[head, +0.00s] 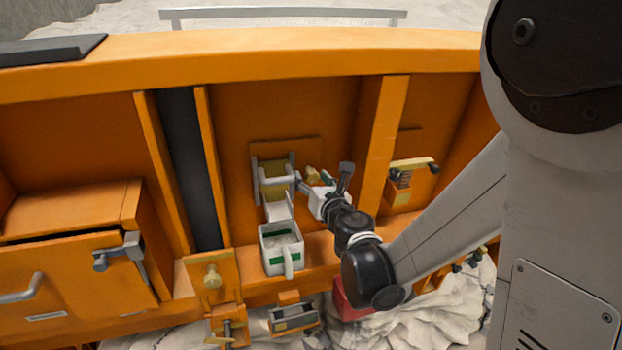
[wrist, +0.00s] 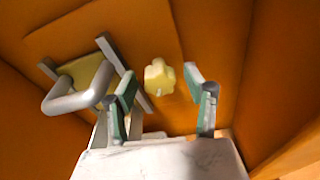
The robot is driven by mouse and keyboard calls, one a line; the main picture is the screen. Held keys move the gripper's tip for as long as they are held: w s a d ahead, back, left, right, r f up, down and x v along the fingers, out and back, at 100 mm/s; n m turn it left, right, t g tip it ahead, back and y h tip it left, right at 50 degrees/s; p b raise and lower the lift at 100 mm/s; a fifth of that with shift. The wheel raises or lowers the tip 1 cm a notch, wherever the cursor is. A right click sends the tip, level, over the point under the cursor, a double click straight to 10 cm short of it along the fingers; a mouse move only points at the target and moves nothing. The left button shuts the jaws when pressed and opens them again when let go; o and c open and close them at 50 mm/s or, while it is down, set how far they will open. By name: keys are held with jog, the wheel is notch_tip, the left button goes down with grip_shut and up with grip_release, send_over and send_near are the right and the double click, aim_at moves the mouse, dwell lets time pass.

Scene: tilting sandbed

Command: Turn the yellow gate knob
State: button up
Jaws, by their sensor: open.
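The yellow gate knob (wrist: 160,77) is a small lobed knob on the orange wall. In the wrist view it appears between my open gripper's (wrist: 160,85) green-padded fingers, with a visible gap on each side. I cannot tell how far ahead of the fingertips it is. In the head view, the knob (head: 313,173) is partly hidden by my gripper (head: 322,186). Left of it is the gate (head: 272,187), a yellowish panel between grey side rails. A grey loop handle (wrist: 78,98) stands out near it in the wrist view.
A white bin (head: 270,262) with a green label sits below the gate's chute (head: 279,209). An orange post (head: 383,140) stands to the right, with a spring-and-lever fixture (head: 405,180) beyond it. A pale knob on a bracket (head: 212,276) is at lower left.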

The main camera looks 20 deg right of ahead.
jog(key=c, duration=1.1)
jog(key=shift+c, duration=0.2)
